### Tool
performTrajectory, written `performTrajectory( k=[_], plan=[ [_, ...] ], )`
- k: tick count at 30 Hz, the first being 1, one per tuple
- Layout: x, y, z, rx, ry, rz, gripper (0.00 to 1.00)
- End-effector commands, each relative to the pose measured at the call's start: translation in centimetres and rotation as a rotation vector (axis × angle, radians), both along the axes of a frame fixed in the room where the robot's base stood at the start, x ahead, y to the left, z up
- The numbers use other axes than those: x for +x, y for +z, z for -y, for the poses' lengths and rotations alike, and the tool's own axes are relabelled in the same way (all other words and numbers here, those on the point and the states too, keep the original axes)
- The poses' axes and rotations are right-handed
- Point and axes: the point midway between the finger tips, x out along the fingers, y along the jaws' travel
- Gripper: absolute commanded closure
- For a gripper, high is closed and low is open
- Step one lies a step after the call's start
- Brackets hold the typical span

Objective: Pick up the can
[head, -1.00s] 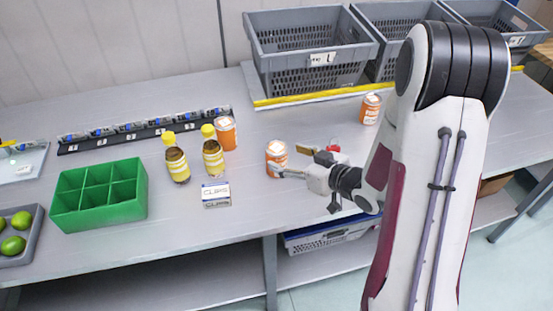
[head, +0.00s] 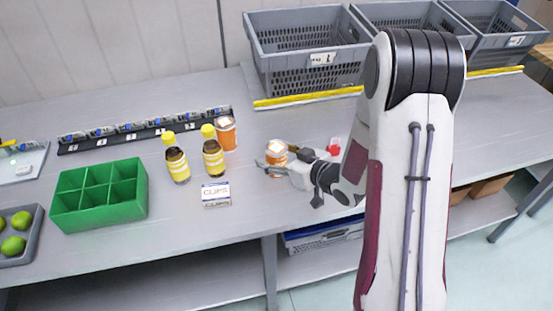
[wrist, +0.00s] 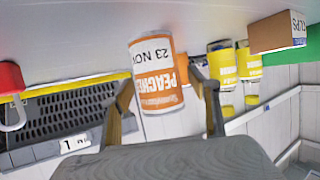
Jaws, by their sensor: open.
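An orange can (head: 277,149) with a white label stands upright on the grey table. In the wrist view the can (wrist: 158,62) appears upside down, with "PEACHES" and "23 NOV" on its label. My gripper (head: 270,167) is open at the can, low on its near side in the head view. In the wrist view my gripper (wrist: 163,88) has one finger on each side of the can. I cannot tell whether either finger touches it. A second orange can (head: 226,134) stands farther left, behind two yellow-capped bottles.
Yellow-capped bottles (head: 177,164) (head: 213,158) and a clips box (head: 216,194) stand left of the can. A red padlock-like object (head: 334,146) lies to its right. A green divided bin (head: 98,196) is farther left; a grey crate (head: 310,75) stands behind.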

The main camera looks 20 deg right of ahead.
Motion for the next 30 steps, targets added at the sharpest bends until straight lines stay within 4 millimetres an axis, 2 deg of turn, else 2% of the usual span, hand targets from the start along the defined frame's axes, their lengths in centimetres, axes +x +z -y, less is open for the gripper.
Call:
performTrajectory(
  k=[15, 16, 21, 22, 30],
  plan=[
    [0.14, -0.01, -0.02, 0.0, -0.001, 0.001, 0.39],
    [0.14, -0.01, -0.01, 0.0, -0.001, 0.001, 0.42],
    [0.13, -0.01, -0.02, 0.0, -0.001, 0.001, 0.86],
    [0.13, -0.01, -0.02, 0.0, -0.001, 0.001, 0.91],
    [0.17, 0.08, -0.02, 0.0, -0.001, 0.003, 0.91]
  ],
)
